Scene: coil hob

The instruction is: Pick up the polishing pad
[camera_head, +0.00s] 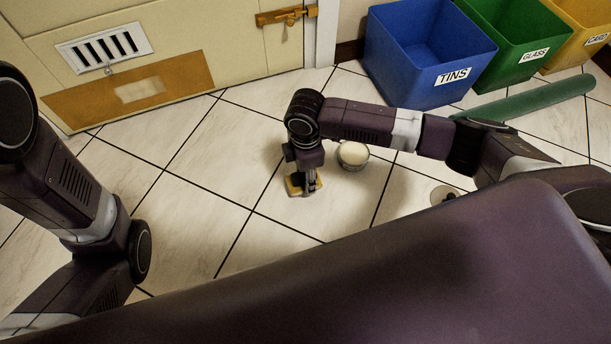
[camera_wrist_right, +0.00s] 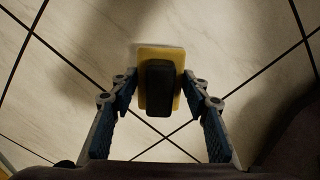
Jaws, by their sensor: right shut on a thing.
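The polishing pad (camera_head: 292,187) is a small yellow block at floor level in the middle of the head view. In the right wrist view, the pad (camera_wrist_right: 160,56) shows a black grip (camera_wrist_right: 159,90) on its yellow base. My right gripper (camera_head: 307,184) points down over the pad. Its two blue-padded fingers (camera_wrist_right: 160,80) stand on either side of the pad and are shut on it. I cannot tell whether the pad touches the floor. My left arm is at the left edge of the head view, but its gripper is out of view.
A round pale-topped container (camera_head: 353,155) stands just right of my right gripper. A blue TINS bin (camera_head: 420,60), green GLASS bin (camera_head: 512,45) and yellow CARD bin (camera_head: 585,30) stand behind. A green roll (camera_head: 535,98) lies at right. Tiled floor (camera_head: 200,150) is clear to the left.

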